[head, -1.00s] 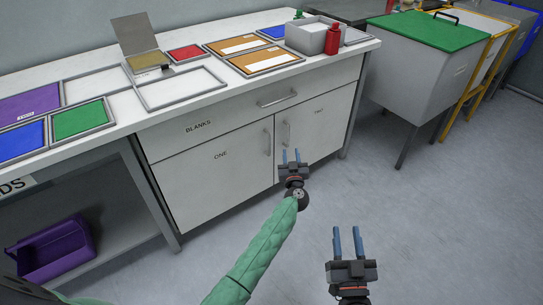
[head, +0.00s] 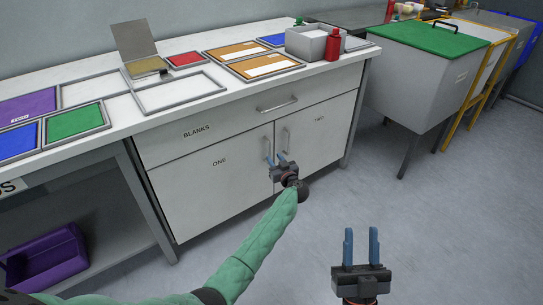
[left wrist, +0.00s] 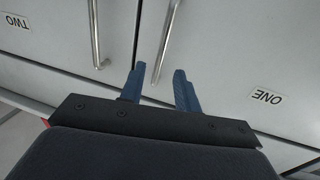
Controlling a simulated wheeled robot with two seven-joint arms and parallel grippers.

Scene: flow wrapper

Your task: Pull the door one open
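Door one (head: 215,190) is a light grey cabinet door labelled ONE, shut flush under the drawer. Its upright bar handle (head: 267,145) is at its right edge; the handle also shows in the left wrist view (left wrist: 168,35). My left gripper (head: 276,160) is open in front of the handle's lower part. In the left wrist view its blue fingers (left wrist: 157,88) are apart, with the handle's end appearing between their tips. I cannot tell whether they touch it. My right gripper (head: 361,246) is open and empty, low over the floor.
Door two (head: 318,130) is shut beside door one, its handle (head: 287,140) close to my left gripper. The BLANKS drawer (head: 230,124) is shut above. A grey bin with a green lid (head: 425,45) stands to the right. The floor before the cabinet is clear.

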